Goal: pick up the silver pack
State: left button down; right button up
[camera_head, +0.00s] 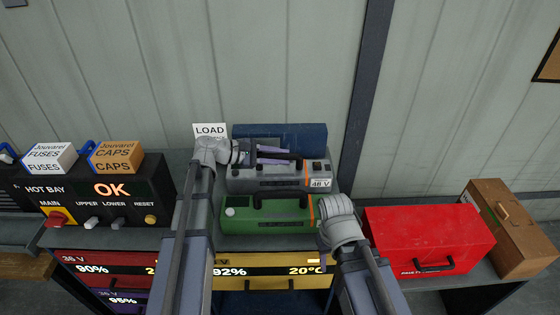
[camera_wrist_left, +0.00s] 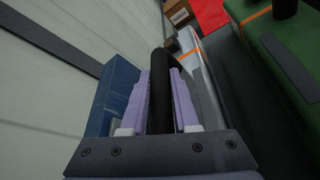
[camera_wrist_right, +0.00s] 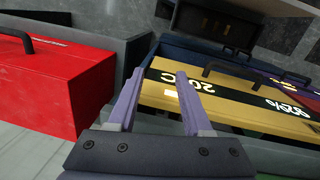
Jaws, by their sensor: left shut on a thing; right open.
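The silver pack (camera_head: 285,180) with a 48 V label and an orange stripe lies on the shelf between a blue pack behind and a green pack in front. My left gripper (camera_head: 272,154) is at its top, shut on its black handle. In the left wrist view the purple fingers of the left gripper (camera_wrist_left: 162,80) stand on either side of the black handle, with the silver pack (camera_wrist_left: 205,85) partly hidden behind a finger. My right gripper (camera_wrist_right: 160,82) is open and empty in the right wrist view, above the yellow pack's area.
The green pack (camera_head: 265,222) and blue pack (camera_head: 300,137) flank the silver one closely. A red case (camera_head: 425,235) and brown box (camera_head: 512,225) stand right. A yellow drawer pack (camera_head: 270,270) is below. The Hot Bay control box (camera_head: 135,178) stands left.

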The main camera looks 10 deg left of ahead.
pick_arm(q)
jog(key=shift+r+p, duration=4.85)
jog(key=shift+r, duration=0.35)
